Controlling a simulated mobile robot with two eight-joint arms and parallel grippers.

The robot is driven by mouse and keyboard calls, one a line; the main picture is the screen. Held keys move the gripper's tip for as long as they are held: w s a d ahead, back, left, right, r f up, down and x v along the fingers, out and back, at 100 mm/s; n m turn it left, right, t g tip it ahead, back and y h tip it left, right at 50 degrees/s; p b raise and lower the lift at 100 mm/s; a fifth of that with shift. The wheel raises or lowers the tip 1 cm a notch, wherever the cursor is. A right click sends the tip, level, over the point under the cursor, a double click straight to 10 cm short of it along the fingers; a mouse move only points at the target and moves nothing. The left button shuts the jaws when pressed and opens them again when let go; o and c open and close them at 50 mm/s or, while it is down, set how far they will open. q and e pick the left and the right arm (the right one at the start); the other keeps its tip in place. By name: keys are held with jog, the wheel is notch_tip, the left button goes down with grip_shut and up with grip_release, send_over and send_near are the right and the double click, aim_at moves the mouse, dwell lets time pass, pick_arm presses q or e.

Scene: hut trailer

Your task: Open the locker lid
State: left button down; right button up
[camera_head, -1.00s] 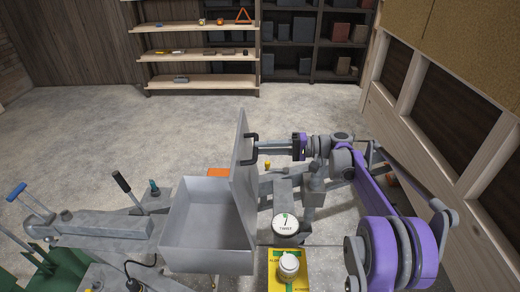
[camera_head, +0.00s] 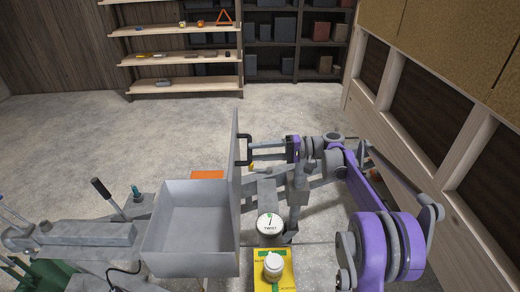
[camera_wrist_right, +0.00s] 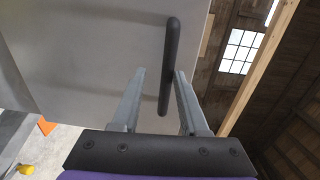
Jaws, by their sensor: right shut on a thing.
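The locker (camera_head: 190,250) is an open grey metal box in the lower middle of the head view, and its inside looks empty. Its lid (camera_head: 236,170) stands about upright along the box's right edge, seen nearly edge-on. The lid's flat face (camera_wrist_right: 90,60) fills the upper left of the right wrist view. A black bar handle (camera_head: 246,136) is on the lid's right side; it also shows in the wrist view (camera_wrist_right: 171,40). My right gripper (camera_head: 254,147) is shut on this handle, one finger on each side of it. My left gripper is not in view.
Grey trailer parts with levers (camera_head: 105,192) lie left. A wood-framed wall (camera_head: 420,110) is close on the right. Shelves (camera_head: 185,55) stand far back beyond clear floor.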

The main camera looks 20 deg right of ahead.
jog(key=shift+o, duration=1.1)
jog(key=shift+a+f, duration=0.1)
jog(key=shift+o, duration=0.2)
jog(key=shift+w, duration=0.1)
jog(key=v, duration=1.1)
jog(key=shift+b, duration=0.35)
jog(key=shift+a, duration=0.15)
